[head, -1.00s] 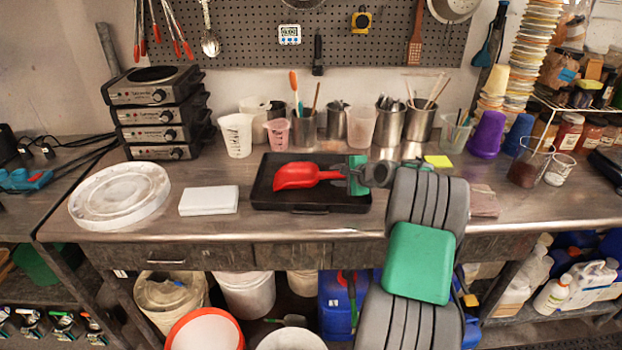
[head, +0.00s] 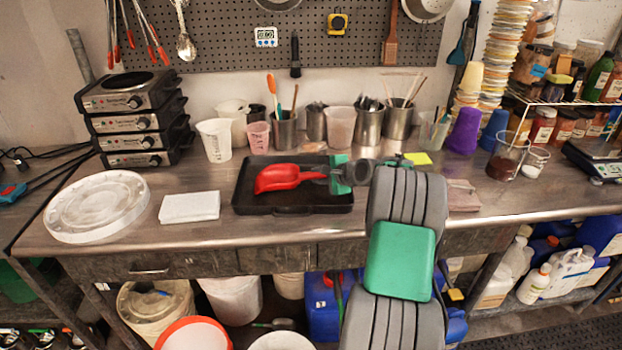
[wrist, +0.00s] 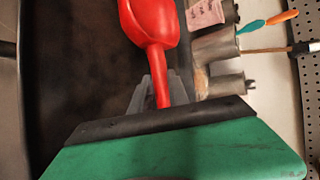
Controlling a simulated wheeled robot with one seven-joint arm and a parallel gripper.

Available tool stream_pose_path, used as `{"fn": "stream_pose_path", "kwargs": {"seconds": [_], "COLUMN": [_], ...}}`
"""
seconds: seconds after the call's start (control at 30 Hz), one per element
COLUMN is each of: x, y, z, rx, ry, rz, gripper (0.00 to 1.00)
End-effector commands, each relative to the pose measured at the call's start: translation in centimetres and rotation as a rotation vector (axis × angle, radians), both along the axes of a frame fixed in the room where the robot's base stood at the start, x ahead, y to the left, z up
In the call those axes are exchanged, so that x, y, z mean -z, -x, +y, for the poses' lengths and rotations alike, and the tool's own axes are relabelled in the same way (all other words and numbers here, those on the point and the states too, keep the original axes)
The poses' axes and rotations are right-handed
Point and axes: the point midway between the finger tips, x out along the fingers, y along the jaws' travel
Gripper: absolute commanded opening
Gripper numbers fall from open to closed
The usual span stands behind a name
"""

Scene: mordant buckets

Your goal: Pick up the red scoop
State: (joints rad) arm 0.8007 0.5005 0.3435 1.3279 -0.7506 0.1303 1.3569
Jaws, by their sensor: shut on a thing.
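The red scoop (head: 279,178) is over the black tray (head: 246,205) on the metal bench, its bowl pointing left. It also shows in the wrist view (wrist: 149,24), with its handle running down between my fingers. My gripper (head: 322,174) is shut on the scoop's handle from the right. In the wrist view my gripper (wrist: 160,92) is partly hidden behind its green and black housing. The scoop looks level and close above the tray; I cannot tell whether it still touches it.
A white block (head: 190,207) and a round white lid (head: 97,205) lie to the left. Metal pots (head: 369,127) and plastic cups (head: 214,140) stand along the back. A purple cup (head: 464,131) is at the right. Buckets (head: 157,305) sit under the bench.

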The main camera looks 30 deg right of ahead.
Motion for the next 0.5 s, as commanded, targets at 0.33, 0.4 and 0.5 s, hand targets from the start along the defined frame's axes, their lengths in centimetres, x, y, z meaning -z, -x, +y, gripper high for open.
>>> {"fn": "stream_pose_path", "kwargs": {"seconds": [0.33,0.4,0.5], "x": [-7.0,-9.0,-10.1], "y": [3.5,5.2,8.4], "z": [0.1,0.3,0.6], "rx": [0.004,0.004,0.006], "ry": [0.007,0.007,0.003], "rz": [-0.006,-0.006,-0.004], "gripper": [0.00,0.00,0.00]}}
